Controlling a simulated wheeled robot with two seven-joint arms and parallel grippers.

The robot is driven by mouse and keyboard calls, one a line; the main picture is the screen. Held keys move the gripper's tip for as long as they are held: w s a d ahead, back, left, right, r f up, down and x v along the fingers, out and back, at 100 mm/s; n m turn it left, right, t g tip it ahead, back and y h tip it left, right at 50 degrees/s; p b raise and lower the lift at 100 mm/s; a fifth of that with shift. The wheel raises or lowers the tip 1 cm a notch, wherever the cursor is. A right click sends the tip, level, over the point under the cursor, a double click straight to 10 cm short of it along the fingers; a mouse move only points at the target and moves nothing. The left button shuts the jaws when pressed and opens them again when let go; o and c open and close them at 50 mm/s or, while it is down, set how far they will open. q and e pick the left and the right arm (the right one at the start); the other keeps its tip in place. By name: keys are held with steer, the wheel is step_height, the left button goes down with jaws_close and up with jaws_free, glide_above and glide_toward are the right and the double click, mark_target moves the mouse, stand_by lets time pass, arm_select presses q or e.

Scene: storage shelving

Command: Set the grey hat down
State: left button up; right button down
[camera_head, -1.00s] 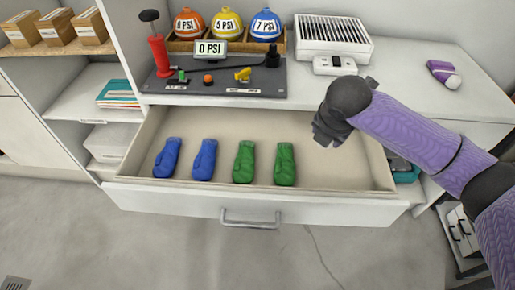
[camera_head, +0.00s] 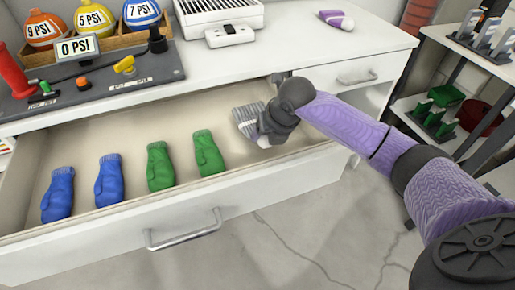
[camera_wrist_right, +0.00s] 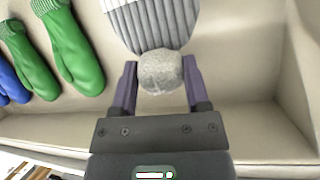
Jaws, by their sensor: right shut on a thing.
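The grey hat (camera_head: 246,118) is a ribbed knit beanie with a fuzzy pompom. It is at the right end of the open drawer (camera_head: 200,210), beside the green mittens. My right gripper (camera_head: 265,134) is shut on the hat, low inside the drawer. In the right wrist view, the fingers (camera_wrist_right: 160,75) are on either side of the grey pompom, and the ribbed part of the hat (camera_wrist_right: 155,25) extends beyond them. I cannot tell whether the hat rests on the drawer floor. My left gripper is not in view.
Two green mittens (camera_head: 208,153) and two blue mittens (camera_head: 108,180) lie in a row in the drawer. The drawer's front wall and handle (camera_head: 183,232) are close below. The counter (camera_head: 290,40) with PSI-labelled domes (camera_head: 95,18) is behind. A shelf rack (camera_head: 465,70) stands at right.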

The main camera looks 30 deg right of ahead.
mark_target(267, 154)
step_height(267, 154, down, 4)
steer(key=shift+b, duration=0.85)
steer(key=shift+r, duration=0.3)
steer(key=shift+c, duration=0.3)
jaws_free()
arm_select(q)
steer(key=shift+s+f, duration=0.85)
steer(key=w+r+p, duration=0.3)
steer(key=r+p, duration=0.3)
steer(key=p, duration=0.2)
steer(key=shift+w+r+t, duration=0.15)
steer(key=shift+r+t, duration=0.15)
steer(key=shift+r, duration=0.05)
arm_select(e)
steer(key=v, duration=1.2)
